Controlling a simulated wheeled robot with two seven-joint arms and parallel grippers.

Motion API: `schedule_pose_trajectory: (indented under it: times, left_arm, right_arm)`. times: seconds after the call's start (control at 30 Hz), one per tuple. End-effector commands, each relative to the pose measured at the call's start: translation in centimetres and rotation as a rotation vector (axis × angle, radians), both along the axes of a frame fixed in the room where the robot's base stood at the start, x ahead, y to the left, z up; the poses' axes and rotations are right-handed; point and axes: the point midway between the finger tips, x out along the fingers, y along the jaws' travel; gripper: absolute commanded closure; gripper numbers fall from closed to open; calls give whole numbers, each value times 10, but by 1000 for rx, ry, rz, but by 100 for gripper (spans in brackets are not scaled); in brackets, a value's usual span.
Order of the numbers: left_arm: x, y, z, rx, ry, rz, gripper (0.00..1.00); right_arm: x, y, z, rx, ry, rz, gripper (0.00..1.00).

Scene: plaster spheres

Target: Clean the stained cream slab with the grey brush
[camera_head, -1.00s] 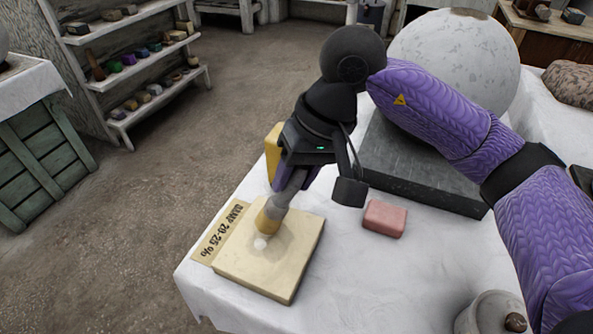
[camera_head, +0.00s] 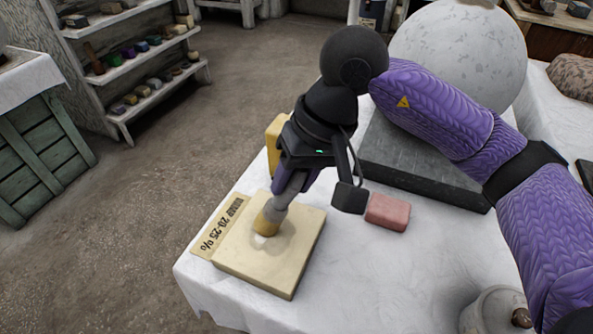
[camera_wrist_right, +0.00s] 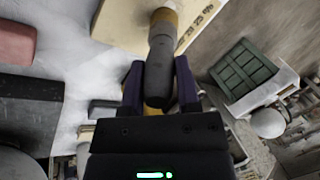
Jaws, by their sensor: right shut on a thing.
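The cream slab (camera_head: 283,262) lies on the white-covered table near its front left corner. A pale patch with a faint darker ring shows around the brush tip. My right gripper (camera_head: 291,190) is above the slab's far part, shut on the grey brush (camera_head: 276,207). The brush is tilted, and its yellowish tip rests at or just over the slab; exact contact is hard to tell. In the right wrist view the grey brush (camera_wrist_right: 160,65) stands between the two purple fingers, with the slab (camera_wrist_right: 125,22) beyond. My left gripper is not in view.
A lettered card strip (camera_head: 220,228) lies along the slab's left edge. A pink block (camera_head: 388,212) sits right of the slab. A dark stone slab (camera_head: 420,175) and large plaster sphere (camera_head: 460,50) stand behind. A lidded pot (camera_head: 492,312) is at the front right.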

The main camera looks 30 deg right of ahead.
Motion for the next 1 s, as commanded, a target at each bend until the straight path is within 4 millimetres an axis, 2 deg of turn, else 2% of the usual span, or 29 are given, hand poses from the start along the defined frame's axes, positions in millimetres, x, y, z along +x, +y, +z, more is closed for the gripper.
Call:
schedule_pose_trajectory:
  times: [0.27, 0.77, 1.0]
  left_arm:
    - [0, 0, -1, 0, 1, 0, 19]
    - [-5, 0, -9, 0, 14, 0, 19]
    - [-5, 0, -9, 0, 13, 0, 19]
  right_arm:
    - [-4, 5, -2, 0, 0, 0, 100]
    - [14, -18, -2, 0, 2, -2, 100]
    - [14, -18, -1, 0, 0, 0, 100]
